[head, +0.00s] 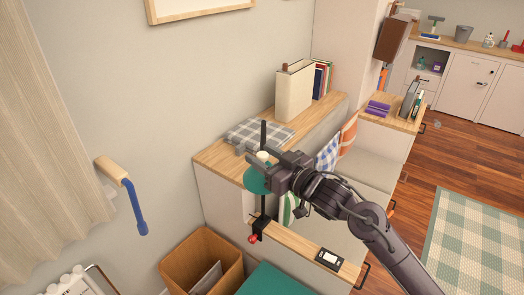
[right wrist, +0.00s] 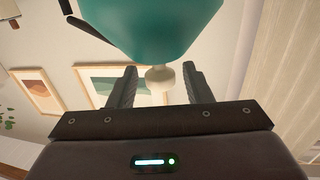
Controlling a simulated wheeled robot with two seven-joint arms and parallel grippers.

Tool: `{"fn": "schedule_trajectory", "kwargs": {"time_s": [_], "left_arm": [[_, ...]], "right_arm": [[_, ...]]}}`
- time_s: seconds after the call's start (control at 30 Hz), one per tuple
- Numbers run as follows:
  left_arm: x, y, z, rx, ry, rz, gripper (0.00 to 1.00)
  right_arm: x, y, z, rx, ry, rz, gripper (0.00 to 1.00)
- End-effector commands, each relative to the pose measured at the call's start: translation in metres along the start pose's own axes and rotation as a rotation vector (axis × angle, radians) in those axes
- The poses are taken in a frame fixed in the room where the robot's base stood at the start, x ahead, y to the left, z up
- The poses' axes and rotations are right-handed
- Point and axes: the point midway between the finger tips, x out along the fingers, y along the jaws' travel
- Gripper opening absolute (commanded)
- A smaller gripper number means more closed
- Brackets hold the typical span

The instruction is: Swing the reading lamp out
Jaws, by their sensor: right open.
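The reading lamp has a teal shade (head: 257,181), a black upright post (head: 263,133) and a black clamp with a red knob (head: 253,239) at the shelf edge. In the right wrist view, the teal shade (right wrist: 155,28) fills the top, with a cream knob (right wrist: 160,78) at its end. My right gripper (head: 270,163) is at the shade, partly covering it in the head view. Its two fingers (right wrist: 160,86) are apart, one on each side of the cream knob, with gaps visible. I cannot tell how deep the knob sits between them. My left gripper is not in view.
A wooden-topped cabinet (head: 222,158) holds a folded grey checked cloth (head: 262,133) and books (head: 294,91). A wooden bin (head: 197,258) stands below left. A cushioned seat (head: 372,168) lies behind my right arm. Open floor (head: 420,190) is at the right.

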Motion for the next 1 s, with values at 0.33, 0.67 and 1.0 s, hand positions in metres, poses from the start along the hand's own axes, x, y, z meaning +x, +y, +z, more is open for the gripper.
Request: {"fn": "schedule_trajectory", "kwargs": {"time_s": [0.33, 0.67, 1.0], "left_arm": [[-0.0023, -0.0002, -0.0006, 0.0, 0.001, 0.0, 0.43], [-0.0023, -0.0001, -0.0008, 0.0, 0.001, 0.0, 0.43], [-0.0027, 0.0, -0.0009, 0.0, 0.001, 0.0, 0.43]], "right_arm": [[0.0081, -0.0003, 0.0005, -0.002, 0.0, 0.0, 0.45], [0.0078, -0.0001, 0.0005, -0.001, -0.001, 0.001, 0.06], [0.0064, 0.0025, 0.0006, -0.003, -0.001, -0.008, 0.0]]}}
